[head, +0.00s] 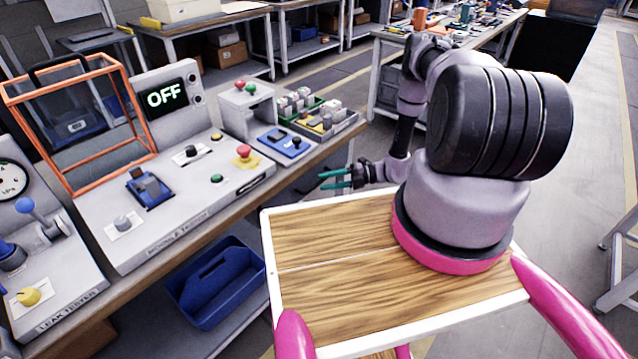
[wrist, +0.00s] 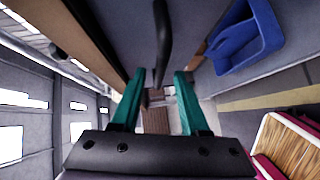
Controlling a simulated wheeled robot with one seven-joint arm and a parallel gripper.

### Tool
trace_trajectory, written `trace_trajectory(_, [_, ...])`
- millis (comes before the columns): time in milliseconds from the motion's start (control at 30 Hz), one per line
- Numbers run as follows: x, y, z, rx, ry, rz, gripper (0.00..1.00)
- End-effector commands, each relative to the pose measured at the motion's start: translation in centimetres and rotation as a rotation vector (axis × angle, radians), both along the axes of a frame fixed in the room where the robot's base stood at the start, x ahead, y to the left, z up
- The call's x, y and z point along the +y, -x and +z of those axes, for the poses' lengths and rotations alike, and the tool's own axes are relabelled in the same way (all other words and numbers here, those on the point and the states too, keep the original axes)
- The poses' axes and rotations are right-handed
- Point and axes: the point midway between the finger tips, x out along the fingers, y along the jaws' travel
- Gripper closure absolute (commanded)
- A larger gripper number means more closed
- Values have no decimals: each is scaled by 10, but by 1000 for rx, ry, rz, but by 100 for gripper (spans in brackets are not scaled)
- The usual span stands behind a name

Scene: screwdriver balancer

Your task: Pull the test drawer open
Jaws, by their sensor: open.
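The test console (head: 185,215) stands on the bench, with a display reading OFF. Its drawer handle (head: 257,187) is a dark bar low on the front face, toward the right end. The drawer appears shut. My gripper (head: 337,180) has teal fingers, open and empty, in front of the bench and to the right of the handle, apart from it in the head view. In the wrist view my gripper (wrist: 160,75) points toward a dark bar (wrist: 162,40), likely the handle, which shows between and beyond the fingertips. I cannot tell how far away it is.
A blue tote (head: 218,283) sits on the shelf below; it also shows in the wrist view (wrist: 245,38). An orange frame (head: 75,125), a red stop button (head: 243,152) and a parts tray (head: 310,118) are on the bench. Open floor lies between bench and my base.

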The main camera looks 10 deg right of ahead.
Motion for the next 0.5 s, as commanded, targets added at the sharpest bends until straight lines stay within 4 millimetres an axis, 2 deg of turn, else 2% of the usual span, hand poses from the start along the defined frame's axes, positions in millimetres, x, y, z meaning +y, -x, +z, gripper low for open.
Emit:
trace_trajectory(100, [17,-2,-2,0,0,2,56])
trace_trajectory(200, [25,-3,-4,-1,0,1,56])
trace_trajectory(500, [29,-4,-4,0,0,0,56])
